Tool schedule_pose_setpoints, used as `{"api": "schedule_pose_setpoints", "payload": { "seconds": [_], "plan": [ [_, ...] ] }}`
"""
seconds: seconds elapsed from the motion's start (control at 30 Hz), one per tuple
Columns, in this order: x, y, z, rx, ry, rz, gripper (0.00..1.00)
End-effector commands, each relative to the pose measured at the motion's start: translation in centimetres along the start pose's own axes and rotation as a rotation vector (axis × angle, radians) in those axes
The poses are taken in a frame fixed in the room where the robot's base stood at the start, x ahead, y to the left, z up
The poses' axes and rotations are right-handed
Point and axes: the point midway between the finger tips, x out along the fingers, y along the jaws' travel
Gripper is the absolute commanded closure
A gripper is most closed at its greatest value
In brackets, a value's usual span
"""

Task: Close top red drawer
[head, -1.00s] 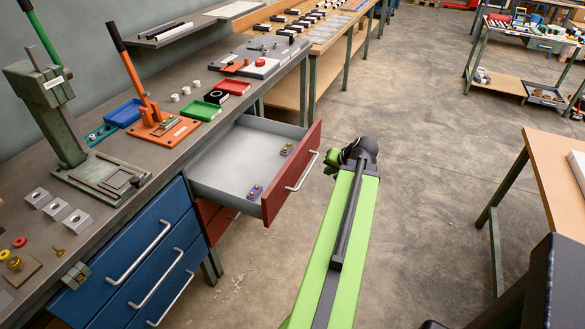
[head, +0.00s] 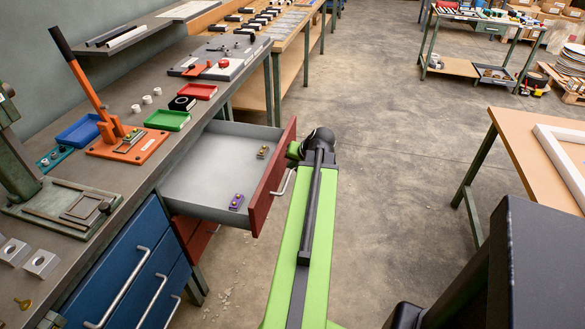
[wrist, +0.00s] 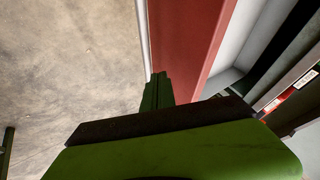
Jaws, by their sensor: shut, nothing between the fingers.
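The top red drawer (head: 272,188) stands pulled out from under the bench. Its grey inside shows, with a purple part (head: 236,202) and a small brass-coloured part (head: 263,152) lying in it. Its silver handle (head: 283,182) is on the front face. My gripper (head: 294,150) is at the far end of the green arm, beside the far end of the drawer front. In the wrist view my gripper (wrist: 157,90) is shut and empty, with its tip close to the red drawer front (wrist: 188,45). I cannot tell whether it touches.
Blue drawers (head: 125,265) stand to the left of the red ones. The bench top (head: 130,165) carries an orange press (head: 128,143) and coloured trays. A wooden table (head: 530,140) is on the right. The concrete floor (head: 400,150) between is clear.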

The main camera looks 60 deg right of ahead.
Motion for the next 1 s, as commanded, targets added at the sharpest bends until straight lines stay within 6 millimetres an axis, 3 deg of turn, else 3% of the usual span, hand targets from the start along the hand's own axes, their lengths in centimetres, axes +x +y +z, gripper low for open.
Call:
{"api": "schedule_pose_setpoints", "payload": {
  "seconds": [0.03, 0.1, 0.3, 1.0],
  "plan": [
    [1.9, 0.3, 0.3, -0.001, -0.001, -0.001, 1.00],
    [3.4, 0.3, 0.3, -0.001, -0.001, -0.001, 1.00],
    [6.3, 0.1, 0.2, -0.001, 0.000, -0.001, 1.00],
    [7.1, -0.6, -0.7, 0.020, 0.010, 0.010, 1.00]
  ]
}}
